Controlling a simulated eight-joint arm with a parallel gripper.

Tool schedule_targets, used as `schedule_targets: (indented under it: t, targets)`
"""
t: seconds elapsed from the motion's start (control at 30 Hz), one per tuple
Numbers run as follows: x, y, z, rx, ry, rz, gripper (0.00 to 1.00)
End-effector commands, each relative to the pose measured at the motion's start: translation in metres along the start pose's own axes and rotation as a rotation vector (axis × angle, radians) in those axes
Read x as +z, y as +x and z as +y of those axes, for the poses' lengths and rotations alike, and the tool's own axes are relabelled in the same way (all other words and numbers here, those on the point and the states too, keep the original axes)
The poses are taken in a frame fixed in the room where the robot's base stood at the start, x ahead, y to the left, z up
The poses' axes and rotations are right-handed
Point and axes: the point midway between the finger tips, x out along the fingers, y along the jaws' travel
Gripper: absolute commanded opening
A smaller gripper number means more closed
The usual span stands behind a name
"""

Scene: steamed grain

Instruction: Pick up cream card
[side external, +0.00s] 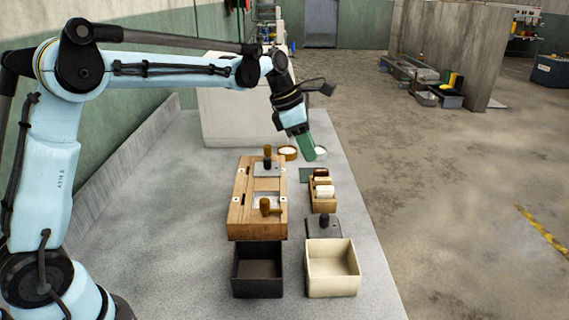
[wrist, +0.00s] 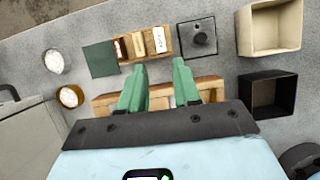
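A small wooden rack (side external: 323,207) stands right of the wooden block and holds several upright pieces. A red-brown piece (wrist: 121,48) is at one end, with two pale pieces beside it, one in the middle (wrist: 138,45) and one at the other end (wrist: 159,40). I cannot tell for sure which pale one is the cream card. My gripper (side external: 309,152) hangs above the table behind the rack, tilted. In the wrist view its green fingers (wrist: 160,82) are spread with nothing between them, and the rack shows beyond the fingertips.
A wooden block (side external: 238,219) with two knobbed plates lies left of the rack. A dark bin (side external: 258,287) and cream bin (side external: 333,286) stand in front. A green plate (wrist: 100,60), a grey knobbed plate (wrist: 198,38) and two round bowls (wrist: 54,62) (wrist: 70,97) are nearby.

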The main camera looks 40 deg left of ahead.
Motion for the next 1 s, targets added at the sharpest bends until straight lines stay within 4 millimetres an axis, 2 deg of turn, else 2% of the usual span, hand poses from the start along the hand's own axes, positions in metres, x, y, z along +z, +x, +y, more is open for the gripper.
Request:
schedule_targets:
  t: [0.17,0.4,0.67,1.0]
  targets:
    - [0.001,0.017,0.002,-0.008,-0.039,0.000,0.32]
    - [0.001,0.056,0.002,-0.006,-0.035,0.000,0.32]
    - [0.001,0.076,0.002,-0.006,-0.036,0.000,0.32]
    - [-0.001,0.118,0.000,-0.006,-0.034,0.000,0.32]
